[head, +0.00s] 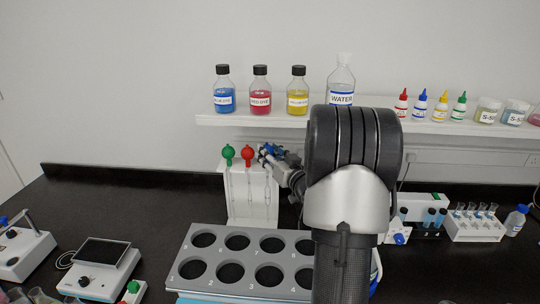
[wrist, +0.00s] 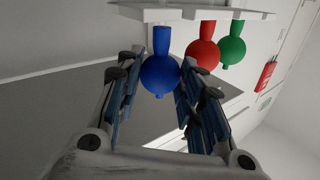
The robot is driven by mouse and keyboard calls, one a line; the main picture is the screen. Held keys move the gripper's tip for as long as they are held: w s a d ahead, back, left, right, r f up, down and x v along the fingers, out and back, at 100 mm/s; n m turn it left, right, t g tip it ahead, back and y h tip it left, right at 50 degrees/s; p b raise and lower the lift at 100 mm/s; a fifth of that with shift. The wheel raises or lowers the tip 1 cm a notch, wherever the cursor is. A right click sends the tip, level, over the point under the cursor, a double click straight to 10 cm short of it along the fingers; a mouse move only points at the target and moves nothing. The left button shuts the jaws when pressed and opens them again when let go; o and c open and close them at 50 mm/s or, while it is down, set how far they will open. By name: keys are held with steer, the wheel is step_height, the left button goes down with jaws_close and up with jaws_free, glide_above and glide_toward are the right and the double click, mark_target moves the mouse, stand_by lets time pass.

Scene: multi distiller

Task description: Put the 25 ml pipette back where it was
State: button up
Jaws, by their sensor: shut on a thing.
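In the head view a white pipette stand (head: 240,215) holds a pipette with a green bulb (head: 228,153) and one with a red bulb (head: 248,155). My gripper (head: 270,155) is at the stand's right side, at bulb height. In the wrist view my gripper (wrist: 162,60) is shut on the pipette with the blue bulb (wrist: 160,75), whose bulb shows between the fingers. The red bulb (wrist: 202,52) and green bulb (wrist: 232,50) hang beside it at the stand's white top (wrist: 210,12). Whether the blue-bulb pipette is seated in its slot is unclear. No volume markings are readable.
A grey numbered rack (head: 245,257) with round holes stands in front of the stand. A white shelf (head: 270,121) with dye bottles and a water bottle (head: 341,85) runs above. A device with a dark screen (head: 101,252) is at left. A tube rack (head: 473,227) stands at right.

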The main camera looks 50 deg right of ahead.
steer(key=shift+f, duration=0.1)
steer(key=shift+f+b, duration=0.45)
steer(key=shift+b, duration=0.1)
steer(key=o, duration=0.7)
steer(key=shift+r, duration=0.15)
steer(key=shift+r+p, duration=0.2)
steer(key=shift+p, duration=0.15)
steer(key=p+v, duration=0.1)
steer(key=v, duration=1.1)
steer(key=shift+r+p, duration=0.25)
steer(key=shift+p, duration=0.15)
